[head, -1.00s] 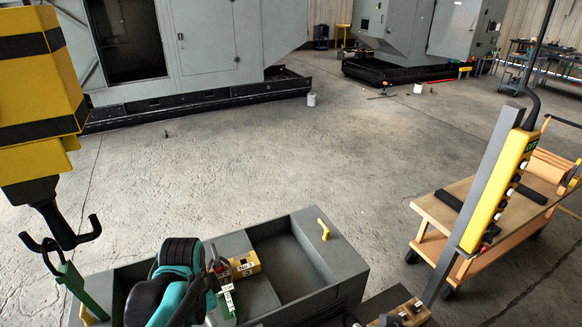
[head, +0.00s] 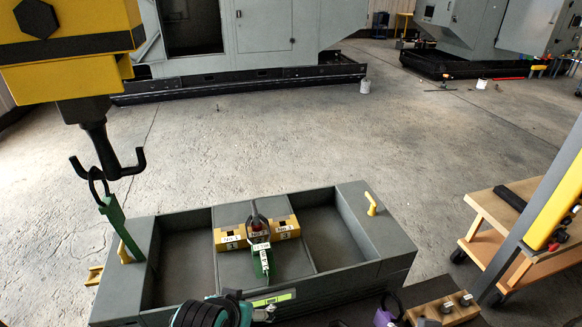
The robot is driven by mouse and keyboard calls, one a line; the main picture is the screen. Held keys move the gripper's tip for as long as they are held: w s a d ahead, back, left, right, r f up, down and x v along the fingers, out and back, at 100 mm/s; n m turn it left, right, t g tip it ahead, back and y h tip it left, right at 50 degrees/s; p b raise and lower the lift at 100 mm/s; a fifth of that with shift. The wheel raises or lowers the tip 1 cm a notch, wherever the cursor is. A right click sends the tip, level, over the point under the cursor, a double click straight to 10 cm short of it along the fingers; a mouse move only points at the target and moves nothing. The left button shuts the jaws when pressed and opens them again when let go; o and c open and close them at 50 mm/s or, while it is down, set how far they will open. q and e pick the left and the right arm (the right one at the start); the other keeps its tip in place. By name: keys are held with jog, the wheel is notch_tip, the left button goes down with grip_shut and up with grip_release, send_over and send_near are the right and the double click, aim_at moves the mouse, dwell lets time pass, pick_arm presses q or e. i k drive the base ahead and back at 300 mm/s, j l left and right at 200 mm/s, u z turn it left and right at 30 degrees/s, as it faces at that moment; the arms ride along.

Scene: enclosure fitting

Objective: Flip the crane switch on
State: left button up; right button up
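A yellow control box (head: 556,205) is fixed along a tilted grey post at the right edge of the head view. Its outer face, with a red control near its lower end, is cut off by the picture edge, so I cannot read any switch's position. The yellow and black crane block (head: 75,55) hangs at the upper left with a dark double hook (head: 108,165). My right gripper is out of view.
A wooden block with knobs (head: 445,308) and a purple piece (head: 384,318) are at lower right. A wooden cart (head: 480,203) stands right. Open floor lies behind.

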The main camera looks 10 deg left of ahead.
aim_at(560, 235)
jog(key=z, duration=1.45)
